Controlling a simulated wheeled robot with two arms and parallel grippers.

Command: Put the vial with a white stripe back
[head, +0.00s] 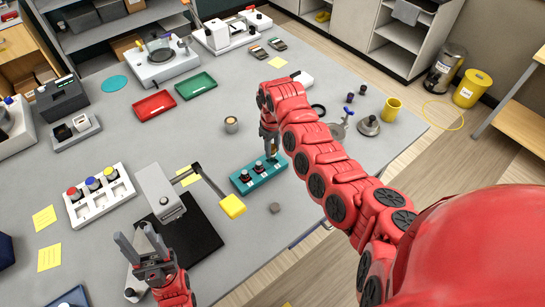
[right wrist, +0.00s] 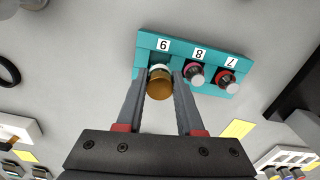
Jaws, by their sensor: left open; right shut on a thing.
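A teal rack (head: 244,187) stands on the grey table; it also shows in the right wrist view (right wrist: 214,83), with number labels along one side. My right gripper (head: 270,143) is over the rack's right end in the head view. In the right wrist view it (right wrist: 160,83) is shut on an amber-topped vial (right wrist: 160,87) with a pale band, at the end place labelled 9. How deep that vial sits is hidden. Two grey-topped vials (right wrist: 195,78) (right wrist: 227,83) stand at places 8 and 7. My left gripper (head: 147,250) is open and empty at the front left.
A grey device with a yellow-ended lever (head: 232,206) stands left of the rack. A white button box (head: 98,196) is farther left. A small cup (head: 231,125) and red (head: 154,105) and green (head: 195,86) trays lie behind. A small grey block (head: 275,208) lies in front.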

